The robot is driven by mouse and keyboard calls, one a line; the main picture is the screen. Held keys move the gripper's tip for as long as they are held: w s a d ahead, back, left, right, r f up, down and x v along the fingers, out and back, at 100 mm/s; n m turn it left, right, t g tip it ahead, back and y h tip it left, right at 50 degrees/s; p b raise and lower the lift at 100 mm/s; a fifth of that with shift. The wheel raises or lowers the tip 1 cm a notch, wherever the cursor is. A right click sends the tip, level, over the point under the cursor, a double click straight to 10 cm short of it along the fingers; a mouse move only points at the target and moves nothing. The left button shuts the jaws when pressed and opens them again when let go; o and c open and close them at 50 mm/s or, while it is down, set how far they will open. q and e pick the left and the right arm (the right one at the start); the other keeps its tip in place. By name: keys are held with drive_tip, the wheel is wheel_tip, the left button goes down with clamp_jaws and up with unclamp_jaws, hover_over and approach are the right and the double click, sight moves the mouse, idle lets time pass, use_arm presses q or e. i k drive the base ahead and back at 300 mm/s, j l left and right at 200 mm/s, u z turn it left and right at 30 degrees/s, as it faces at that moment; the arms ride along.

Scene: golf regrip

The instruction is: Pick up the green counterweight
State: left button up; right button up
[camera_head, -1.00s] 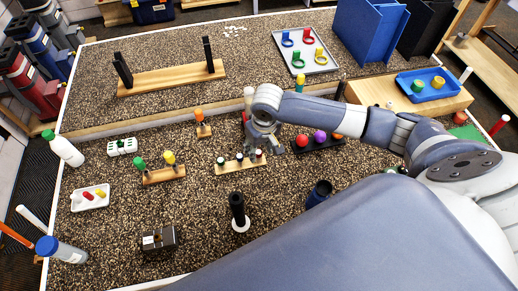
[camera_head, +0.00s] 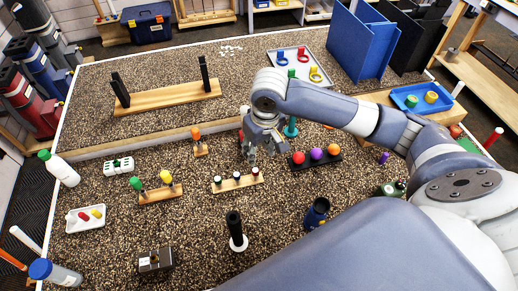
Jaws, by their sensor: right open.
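Several green items are in view, and I cannot tell for sure which is the counterweight. A short green cylinder (camera_head: 411,101) sits in the blue tray at the right beside a yellow one (camera_head: 431,97). A green knob (camera_head: 136,183) stands on a small wooden block at the left. Dark green cylinders (camera_head: 386,189) are partly hidden behind my body at the lower right. My right gripper (camera_head: 264,153) is open and empty, pointing down over the gravel-patterned mat, apart from all of these. My left gripper is out of view.
A wooden rack (camera_head: 237,182) with small cylinders lies just in front of the right gripper. A dark rack (camera_head: 316,156) with red, purple and orange balls is to its right. A teal-based post (camera_head: 291,128) stands close behind the gripper.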

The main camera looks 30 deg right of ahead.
sight(218, 180)
drive_tip(key=k, duration=1.5)
